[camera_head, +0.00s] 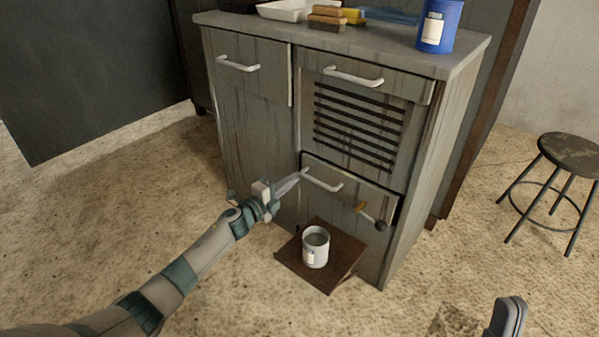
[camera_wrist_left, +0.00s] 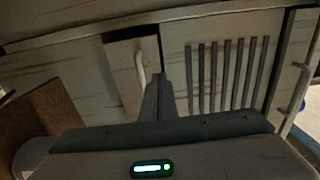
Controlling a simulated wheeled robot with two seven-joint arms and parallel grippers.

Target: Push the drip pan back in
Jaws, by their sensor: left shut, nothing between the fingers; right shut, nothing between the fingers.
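The drip pan's front (camera_head: 345,192) seems to be the low drawer panel under the slatted vent, with a pale bar handle (camera_head: 322,181). Dark gaps show along its edges, and it seems to stand slightly proud of the cabinet. In the left wrist view the panel (camera_wrist_left: 122,75) and its handle (camera_wrist_left: 140,65) show beyond my fingers. My left gripper (camera_head: 297,176) is shut and empty, its tips at or near the handle's left end; I cannot tell if they touch. My right gripper (camera_head: 506,318) is shut and only partly in view at the bottom right, away from the cabinet.
A white can (camera_head: 315,247) stands on a brown board (camera_head: 345,258) before the cabinet, below the panel. A dark-knobbed lever (camera_head: 374,217) sticks out at the panel's right. A blue canister (camera_head: 440,25) stands on the countertop (camera_head: 300,32). A stool (camera_head: 570,155) stands at right.

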